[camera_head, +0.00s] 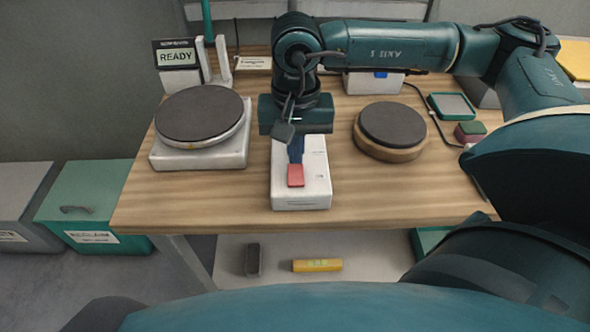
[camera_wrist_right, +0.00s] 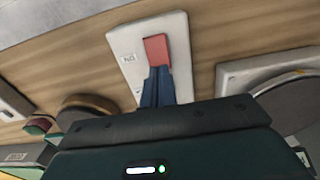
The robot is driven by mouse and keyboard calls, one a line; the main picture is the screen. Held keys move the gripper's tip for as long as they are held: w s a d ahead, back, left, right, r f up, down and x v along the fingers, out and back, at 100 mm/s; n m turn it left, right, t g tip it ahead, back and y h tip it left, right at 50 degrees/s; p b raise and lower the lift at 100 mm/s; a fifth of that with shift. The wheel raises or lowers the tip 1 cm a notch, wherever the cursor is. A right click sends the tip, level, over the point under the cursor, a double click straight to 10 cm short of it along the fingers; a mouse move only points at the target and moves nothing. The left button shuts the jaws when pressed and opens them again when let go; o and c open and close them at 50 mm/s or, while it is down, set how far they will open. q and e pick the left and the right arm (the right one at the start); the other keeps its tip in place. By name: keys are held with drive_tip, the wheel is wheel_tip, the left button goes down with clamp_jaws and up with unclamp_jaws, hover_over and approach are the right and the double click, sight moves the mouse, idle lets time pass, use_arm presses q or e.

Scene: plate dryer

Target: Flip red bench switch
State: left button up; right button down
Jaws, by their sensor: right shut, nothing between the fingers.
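The red bench switch (camera_head: 296,176) sits on a white box (camera_head: 302,202) in the middle of the wooden bench, near its front edge. My right gripper (camera_head: 296,160) points down over the box, its dark blue fingers together and empty. The fingertips are at the far edge of the red switch; I cannot tell whether they touch it. In the right wrist view the red switch (camera_wrist_right: 156,49) shows just beyond the shut fingertips (camera_wrist_right: 158,70). The fingers and wrist hide the far part of the box. My left gripper is not in view.
A round dark plate on a white base (camera_head: 200,160) stands left of the box, with a READY display (camera_head: 177,57) behind it. A dark disc on a wooden base (camera_head: 390,155) stands to the right. The bench front (camera_head: 230,205) is clear.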

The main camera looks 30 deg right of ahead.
sight(296, 167)
drive_tip(key=shift+f+b, duration=0.95)
idle(0.7)
drive_tip(key=shift+r, duration=0.15)
drive_tip(key=shift+r+p, duration=1.85)
drive_tip(key=shift+r, duration=1.55)
